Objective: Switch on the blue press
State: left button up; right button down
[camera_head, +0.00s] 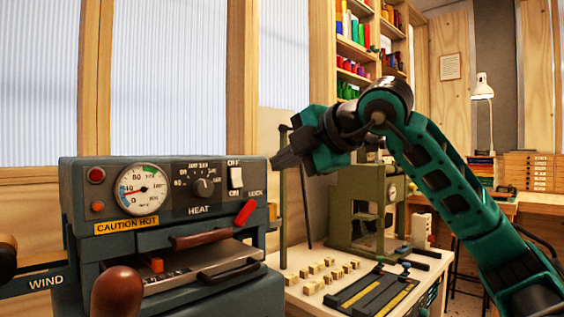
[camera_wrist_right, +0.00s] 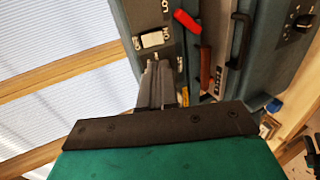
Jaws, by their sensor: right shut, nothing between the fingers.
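The blue press (camera_head: 160,215) stands at the left in the head view, with a gauge, a HEAT dial and a white rocker switch (camera_head: 236,178) marked OFF above and ON below. I cannot tell which side of the rocker is pressed in. My right gripper (camera_head: 276,162) is shut and empty, just right of the press's upper right corner, at about the switch's height. In the right wrist view the shut fingertips (camera_wrist_right: 156,64) point at the panel close to the white switch (camera_wrist_right: 153,39); I cannot tell whether they touch. My left gripper is not in view.
A red lever (camera_head: 245,212) marked LOCK sits below the switch. A round brown knob (camera_head: 117,291) stands in front of the press. To the right, a table holds small wooden blocks (camera_head: 320,276), a black tray and a green machine (camera_head: 362,212).

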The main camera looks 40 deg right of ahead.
aim_at(240, 185)
jog(key=x, duration=1.1)
jog(key=shift+p, duration=0.3)
jog(key=shift+f, duration=0.15)
jog(key=shift+w+a+f+b, duration=0.1)
jog(key=shift+f+b, duration=0.05)
jog(key=shift+b, duration=0.35)
jog(key=b, duration=0.1)
jog(key=t+b, duration=0.1)
jog(key=shift+w+f+b, duration=0.15)
jog(key=shift+f+b, duration=0.2)
jog(key=shift+b, duration=0.05)
jog(key=shift+r, duration=0.35)
